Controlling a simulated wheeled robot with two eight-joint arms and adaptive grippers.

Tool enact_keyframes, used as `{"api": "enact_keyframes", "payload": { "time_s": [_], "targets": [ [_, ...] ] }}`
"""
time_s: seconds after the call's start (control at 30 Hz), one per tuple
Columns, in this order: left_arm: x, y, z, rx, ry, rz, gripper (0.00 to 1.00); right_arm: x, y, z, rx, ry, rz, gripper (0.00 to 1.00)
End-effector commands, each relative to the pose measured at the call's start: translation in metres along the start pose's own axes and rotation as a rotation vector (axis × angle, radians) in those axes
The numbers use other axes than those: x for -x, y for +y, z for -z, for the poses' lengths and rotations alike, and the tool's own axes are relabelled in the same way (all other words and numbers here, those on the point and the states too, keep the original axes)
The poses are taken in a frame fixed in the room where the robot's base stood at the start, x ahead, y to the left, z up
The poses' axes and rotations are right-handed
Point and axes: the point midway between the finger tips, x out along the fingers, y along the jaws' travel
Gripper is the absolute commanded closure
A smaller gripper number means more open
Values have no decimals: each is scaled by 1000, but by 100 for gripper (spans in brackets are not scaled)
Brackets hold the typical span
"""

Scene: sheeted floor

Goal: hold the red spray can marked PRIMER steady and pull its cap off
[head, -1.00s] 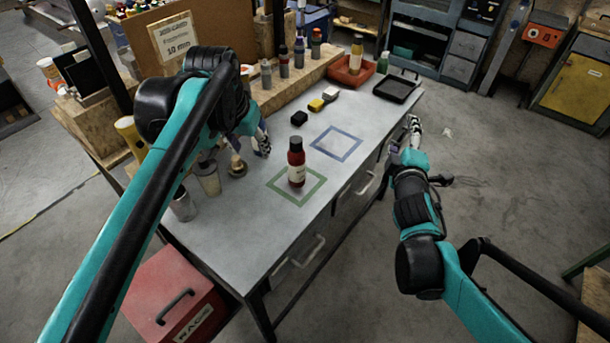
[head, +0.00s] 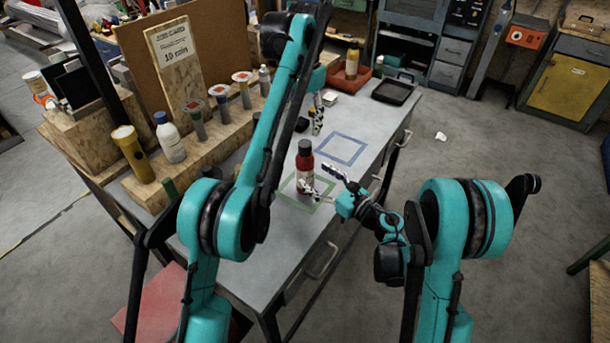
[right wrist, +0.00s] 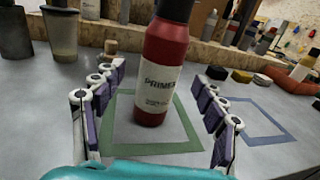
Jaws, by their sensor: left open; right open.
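The red spray can (head: 304,172) with a dark cap (head: 305,147) stands upright in the green square (head: 326,203) on the grey workbench. My right gripper (head: 317,177) is open beside it, low down on the near right side.
A blue square (head: 340,149) is marked right of the can. A wooden rack with several bottles (head: 170,140) runs along the left bench edge. A black tray (head: 394,91) and a red bin (head: 345,80) stand at the far end. Blocks (right wrist: 243,76) lie behind the can.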

Motion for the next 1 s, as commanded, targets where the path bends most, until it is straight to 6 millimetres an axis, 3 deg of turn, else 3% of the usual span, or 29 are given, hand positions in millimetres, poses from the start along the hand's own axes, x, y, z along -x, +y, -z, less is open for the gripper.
{"api": "enact_keyframes", "payload": {
  "time_s": [0.1, 0.3, 0.67, 0.93, 0.97, 1.0],
  "targets": [
    [0, 0, 0, 1, 1, 0, 51, -20, 1, 0, -1, -1, -2, 28],
    [0, 0, 0, 1, 1, 0, 51, -42, 0, 0, -3, -1, 0, 28],
    [0, 0, 0, 1, 1, 0, 51, -48, -1, -1, -4, -2, 2, 28],
    [0, 0, 0, 1, 1, 0, 51, -48, -1, -1, -4, -2, 2, 100],
    [0, 0, 0, 1, 1, 0, 51, -48, -1, -1, -4, -2, 2, 100],
    [0, 0, 0, 1, 1, 0, 43, -48, -1, -1, -4, -2, 2, 100]
  ]
}}
